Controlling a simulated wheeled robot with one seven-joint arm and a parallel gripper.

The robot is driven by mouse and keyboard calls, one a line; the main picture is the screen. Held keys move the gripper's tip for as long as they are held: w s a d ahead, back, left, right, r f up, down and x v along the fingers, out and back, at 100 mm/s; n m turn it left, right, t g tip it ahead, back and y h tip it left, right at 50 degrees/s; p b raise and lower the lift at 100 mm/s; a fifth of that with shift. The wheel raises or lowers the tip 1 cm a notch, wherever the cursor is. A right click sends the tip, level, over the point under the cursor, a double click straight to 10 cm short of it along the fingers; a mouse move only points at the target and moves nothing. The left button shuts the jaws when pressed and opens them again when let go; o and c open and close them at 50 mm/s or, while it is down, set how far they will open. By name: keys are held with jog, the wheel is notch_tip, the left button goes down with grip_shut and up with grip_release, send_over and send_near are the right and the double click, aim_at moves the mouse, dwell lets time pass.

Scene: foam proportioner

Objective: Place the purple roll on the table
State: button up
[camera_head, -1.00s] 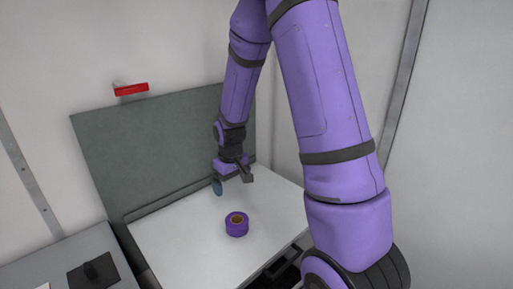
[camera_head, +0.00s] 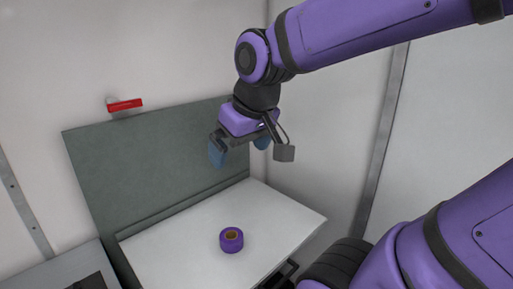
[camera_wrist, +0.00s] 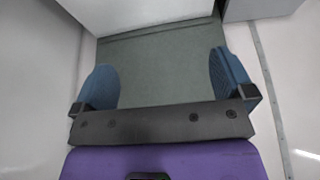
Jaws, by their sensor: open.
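The purple roll (camera_head: 231,240) is a short cylinder with a yellowish core. It rests on the white table (camera_head: 180,237), in the middle to right part of its top, with nothing touching it. My gripper (camera_head: 240,150) is raised above the table, in front of the grey-green back panel, well up and clear of the roll. Its two blue fingers are wide apart with nothing between them. In the wrist view my gripper (camera_wrist: 162,82) is also open and empty. The roll does not show in the wrist view.
A grey-green panel (camera_head: 150,160) stands upright behind the table. A red handle (camera_head: 125,105) sits on the wall above it. A grey surface (camera_head: 65,270) with a dark item lies at the lower left. The tabletop around the roll is bare.

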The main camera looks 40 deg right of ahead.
jog(key=shift+t, duration=0.3)
jog(key=s, duration=0.1)
jog(key=s+r, duration=0.1)
jog(key=s, duration=0.3)
jog(key=shift+s+a+r, duration=0.2)
jog(key=shift+a+r, duration=0.2)
